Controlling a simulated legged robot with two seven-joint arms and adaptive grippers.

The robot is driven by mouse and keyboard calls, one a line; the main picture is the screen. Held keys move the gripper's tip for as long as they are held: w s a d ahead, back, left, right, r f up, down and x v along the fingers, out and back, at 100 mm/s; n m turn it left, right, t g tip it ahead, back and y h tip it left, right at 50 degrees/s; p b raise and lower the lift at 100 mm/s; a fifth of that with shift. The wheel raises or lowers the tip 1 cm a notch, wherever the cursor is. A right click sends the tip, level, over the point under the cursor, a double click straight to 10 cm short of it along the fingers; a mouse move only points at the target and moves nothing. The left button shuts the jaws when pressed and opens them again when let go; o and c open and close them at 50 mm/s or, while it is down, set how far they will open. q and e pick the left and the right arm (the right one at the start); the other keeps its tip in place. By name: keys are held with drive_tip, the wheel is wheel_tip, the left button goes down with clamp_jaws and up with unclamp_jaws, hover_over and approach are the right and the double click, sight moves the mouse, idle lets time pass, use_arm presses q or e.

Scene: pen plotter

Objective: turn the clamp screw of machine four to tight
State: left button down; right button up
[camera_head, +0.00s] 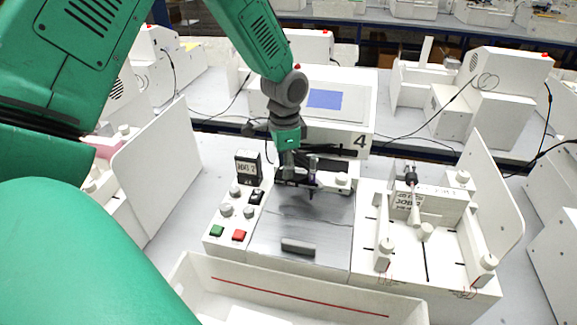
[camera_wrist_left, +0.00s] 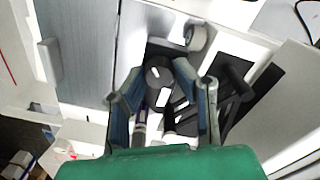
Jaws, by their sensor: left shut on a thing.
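Machine four (camera_head: 300,245) is the white plotter with a "4" on the panel behind it. My left gripper (camera_head: 291,178) reaches down from above to the carriage at the back of its bed. In the left wrist view the gripper's fingers (camera_wrist_left: 158,68) stand on both sides of a dark round clamp screw (camera_wrist_left: 158,73) with a white mark on top, shut on it. A slim pen (camera_wrist_left: 140,128) with a purple band stands close to the screw, between the fingers. In the head view the gripper mostly hides the screw. My right gripper is not in view.
A small display (camera_head: 248,168), grey knobs, a green button (camera_head: 216,231) and a red button (camera_head: 239,235) sit left of the bed. A grey bar (camera_head: 298,247) lies at its front. A white tray (camera_head: 400,304) is in front; another machine (camera_head: 425,245) stands at right.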

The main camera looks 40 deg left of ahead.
sight(281, 166)
use_arm(q)
drive_tip(key=shift+s+a, duration=0.15)
drive_tip(key=c, duration=1.3)
unclamp_jaws()
drive_tip(key=shift+s+a, duration=0.15)
drive_tip(key=shift+s, duration=0.05)
drive_tip(key=shift+w+r, duration=0.2)
drive_tip(key=shift+r, duration=0.15)
wheel_tip(281, 166, up, 11)
drive_tip(key=shift+s+r, duration=0.15)
drive_tip(key=shift+a, duration=0.15)
